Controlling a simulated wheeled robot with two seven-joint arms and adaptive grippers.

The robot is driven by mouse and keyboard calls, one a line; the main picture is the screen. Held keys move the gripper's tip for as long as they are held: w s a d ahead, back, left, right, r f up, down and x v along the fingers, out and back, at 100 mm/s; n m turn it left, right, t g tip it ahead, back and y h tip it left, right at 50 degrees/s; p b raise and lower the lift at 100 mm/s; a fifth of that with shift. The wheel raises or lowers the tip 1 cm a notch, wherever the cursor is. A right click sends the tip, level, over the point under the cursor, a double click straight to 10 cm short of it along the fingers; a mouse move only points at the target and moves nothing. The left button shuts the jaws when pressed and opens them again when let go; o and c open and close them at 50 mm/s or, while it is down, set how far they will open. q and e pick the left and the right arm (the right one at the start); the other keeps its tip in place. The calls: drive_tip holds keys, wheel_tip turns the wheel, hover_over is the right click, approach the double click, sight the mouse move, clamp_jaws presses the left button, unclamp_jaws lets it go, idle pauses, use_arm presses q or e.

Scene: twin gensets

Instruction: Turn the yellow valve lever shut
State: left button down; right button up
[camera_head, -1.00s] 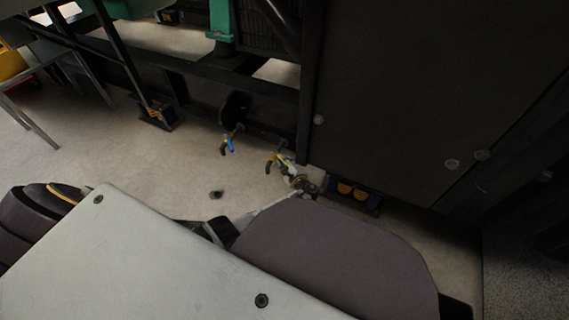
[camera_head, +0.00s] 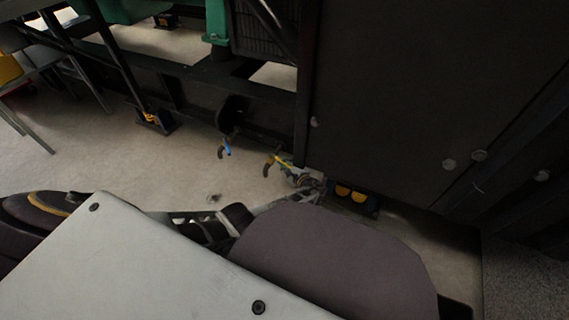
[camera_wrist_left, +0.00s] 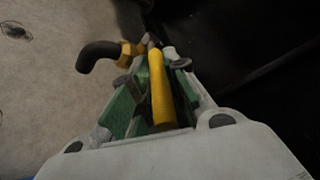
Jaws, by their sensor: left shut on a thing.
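The yellow valve lever (camera_wrist_left: 158,88) lies between the green-padded fingers of my left gripper (camera_wrist_left: 157,82) in the left wrist view. The gripper is shut on it. The lever points from the valve down toward the palm. The valve has a brass-yellow body (camera_wrist_left: 128,54) and a dark bent spout (camera_wrist_left: 97,54). In the head view the yellow lever (camera_head: 283,160) shows beside the dark frame, with my left gripper (camera_head: 304,180) at its lower right end. My own arm hides part of the gripper there. My right gripper is not in view.
A second valve with a blue handle (camera_head: 227,148) hangs just left of the yellow one. A large dark cabinet (camera_head: 420,90) stands close on the right. Dark frame rails (camera_head: 180,82) run behind the valves. The pale floor (camera_head: 80,165) at left is open.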

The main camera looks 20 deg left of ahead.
use_arm(q)
drive_tip(key=c, duration=1.4)
unclamp_jaws()
drive_tip(key=shift+r, duration=0.15)
drive_tip(key=shift+w+r, duration=0.2)
drive_tip(key=shift+r, duration=2)
drive_tip(key=shift+s+r, duration=0.2)
drive_tip(key=shift+r, duration=2.4)
drive_tip(key=shift+s, duration=0.1)
